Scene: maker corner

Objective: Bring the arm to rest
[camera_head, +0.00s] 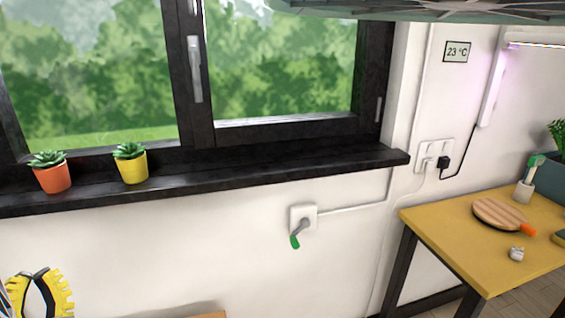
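My gripper (38,274), with yellow ribbed and black fingers, shows at the lower left corner, in front of the white wall. Its fingers point up and their tips are close together. The lower part is cut off by the picture edge. I see no object between the fingers, but whether they are fully shut is unclear. Most of my arm is out of view.
An orange pot (53,176) and a yellow pot (131,164) stand on the dark windowsill (240,182). A green-tipped lever (299,232) juts from a wall plate. A yellow table (447,238) at right holds a round wooden board (499,214) and small items.

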